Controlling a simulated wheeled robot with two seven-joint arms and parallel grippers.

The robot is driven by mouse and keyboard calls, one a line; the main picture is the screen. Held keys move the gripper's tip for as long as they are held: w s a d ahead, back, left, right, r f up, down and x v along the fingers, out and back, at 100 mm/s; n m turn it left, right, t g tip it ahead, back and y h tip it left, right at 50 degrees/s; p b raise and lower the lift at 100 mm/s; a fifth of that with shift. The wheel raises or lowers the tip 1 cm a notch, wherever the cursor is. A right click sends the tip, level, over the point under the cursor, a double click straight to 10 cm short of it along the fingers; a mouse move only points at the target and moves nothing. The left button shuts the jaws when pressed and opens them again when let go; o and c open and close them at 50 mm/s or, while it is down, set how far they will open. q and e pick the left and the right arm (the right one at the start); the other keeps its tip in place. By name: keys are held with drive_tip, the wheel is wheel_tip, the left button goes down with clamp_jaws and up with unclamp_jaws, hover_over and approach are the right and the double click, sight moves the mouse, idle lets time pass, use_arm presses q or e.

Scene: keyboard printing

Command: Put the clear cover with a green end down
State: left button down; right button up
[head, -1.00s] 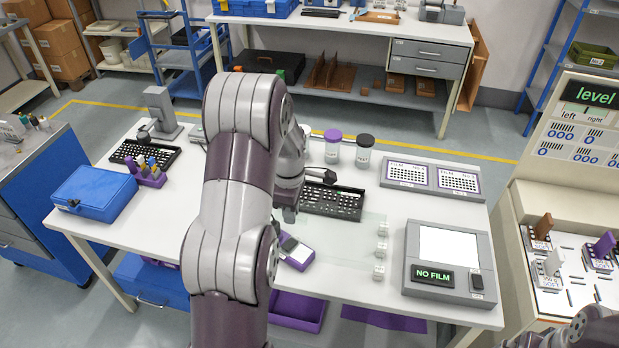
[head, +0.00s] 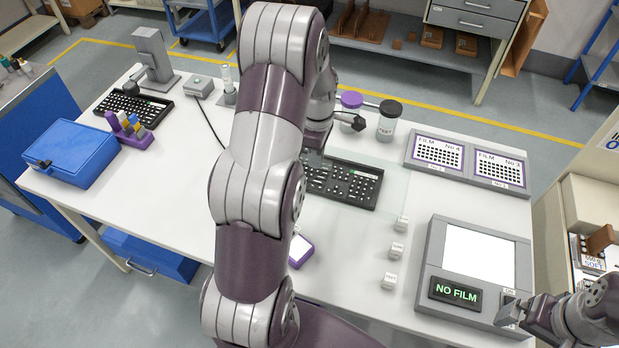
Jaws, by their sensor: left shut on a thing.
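A clear, see-through sheet (head: 394,182), which looks like the cover, lies over or just above the black keyboard (head: 356,190) in the middle of the table. I cannot tell whether it touches the keys. Its green end does not show; my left arm hides the sheet's left side. My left gripper (head: 313,159) is at the keyboard's left part, shut on the clear cover, with its fingertips mostly hidden. My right gripper (head: 513,312) is at the lower right, by the front corner of the NO FILM device (head: 431,265); its jaw gap is unclear.
Jars with purple (head: 352,107) and black (head: 387,121) lids stand behind the sheet. Several small white blocks (head: 397,250) stand in front of its right side. Film plates (head: 468,165) lie at the right. A purple-edged item (head: 300,249) is partly behind my arm. Left-centre table is bare.

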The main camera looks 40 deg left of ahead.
use_arm(q)
drive_tip(key=shift+w+a+f, duration=0.1)
drive_tip(key=shift+a+f, duration=0.05)
drive_tip(key=shift+f, duration=0.4)
drive_tip(key=w+a+f+p, duration=0.1)
drive_tip(key=w+a+f, duration=0.1)
drive_tip(key=f, duration=0.1)
drive_tip(key=w+a+f+p, duration=0.2)
drive_tip(key=w+a+f, duration=0.1)
drive_tip(key=f, duration=0.1)
drive_tip(key=w+a+f+p, duration=0.2)
drive_tip(key=w+a+f, duration=0.1)
drive_tip(key=shift+a+f, duration=0.1)
drive_tip(key=shift+f, duration=0.15)
drive_tip(key=shift+w+a+f, duration=0.1)
drive_tip(key=shift+f, duration=0.15)
drive_tip(key=shift+f+b, duration=0.2)
drive_tip(key=shift+b, duration=0.2)
drive_tip(key=shift+f+b, duration=0.35)
drive_tip(key=shift+f, duration=0.05)
use_arm(e)
drive_tip(key=r, duration=0.2)
drive_tip(key=shift+w+a+r, duration=0.1)
drive_tip(key=shift+w+r, duration=0.1)
drive_tip(key=shift+r, duration=0.15)
use_arm(q)
drive_tip(key=c, duration=1.1)
unclamp_jaws()
drive_tip(key=shift+r, duration=0.1)
